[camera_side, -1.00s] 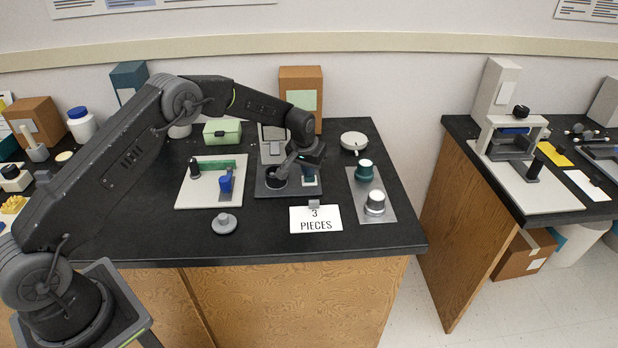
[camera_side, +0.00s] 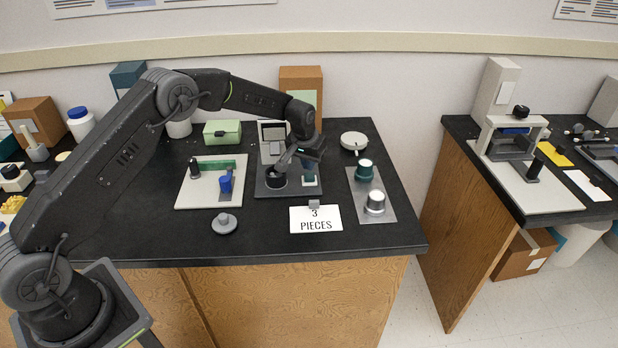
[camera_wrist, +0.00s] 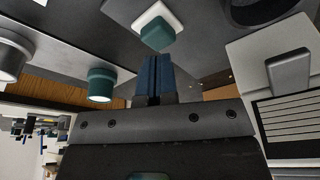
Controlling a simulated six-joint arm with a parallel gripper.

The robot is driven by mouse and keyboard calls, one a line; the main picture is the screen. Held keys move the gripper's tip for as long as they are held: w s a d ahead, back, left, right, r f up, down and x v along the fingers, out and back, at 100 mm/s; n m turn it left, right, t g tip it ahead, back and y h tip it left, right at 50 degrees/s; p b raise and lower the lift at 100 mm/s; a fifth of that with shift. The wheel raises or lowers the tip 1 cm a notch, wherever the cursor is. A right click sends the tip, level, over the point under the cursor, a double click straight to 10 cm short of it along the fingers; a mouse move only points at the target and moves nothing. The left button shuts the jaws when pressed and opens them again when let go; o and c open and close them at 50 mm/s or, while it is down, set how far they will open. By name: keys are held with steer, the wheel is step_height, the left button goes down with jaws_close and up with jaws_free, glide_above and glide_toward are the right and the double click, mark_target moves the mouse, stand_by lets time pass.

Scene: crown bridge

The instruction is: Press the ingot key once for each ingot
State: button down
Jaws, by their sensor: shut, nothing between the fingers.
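A teal square key on a white base sits on the dark plate (camera_side: 262,191) beside a black round cup (camera_side: 277,178). The key shows clearly in the wrist view (camera_wrist: 158,34), and in the side view my gripper partly covers it. No label naming it as the ingot key is readable. My gripper (camera_wrist: 154,75) is shut and empty, its blue fingers together. It is above the plate, close to the key and apparently apart from it. A white card (camera_side: 316,219) in front reads "3 PIECES".
A grey panel with a striped screen (camera_side: 272,133) stands behind the plate. To the right, a grey plate (camera_side: 361,203) holds a teal knob (camera_side: 364,170) and a metal knob (camera_side: 375,203). To the left is a pale board (camera_side: 200,198) with blue and black parts. A grey disc (camera_side: 224,224) lies in front.

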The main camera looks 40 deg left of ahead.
mark_target(309, 175)
steer(key=shift+r, duration=2.25)
steer(key=shift+f, duration=2.6)
steer(key=shift+f, duration=0.2)
steer(key=shift+f, duration=0.75)
steer(key=shift+r, duration=3.55)
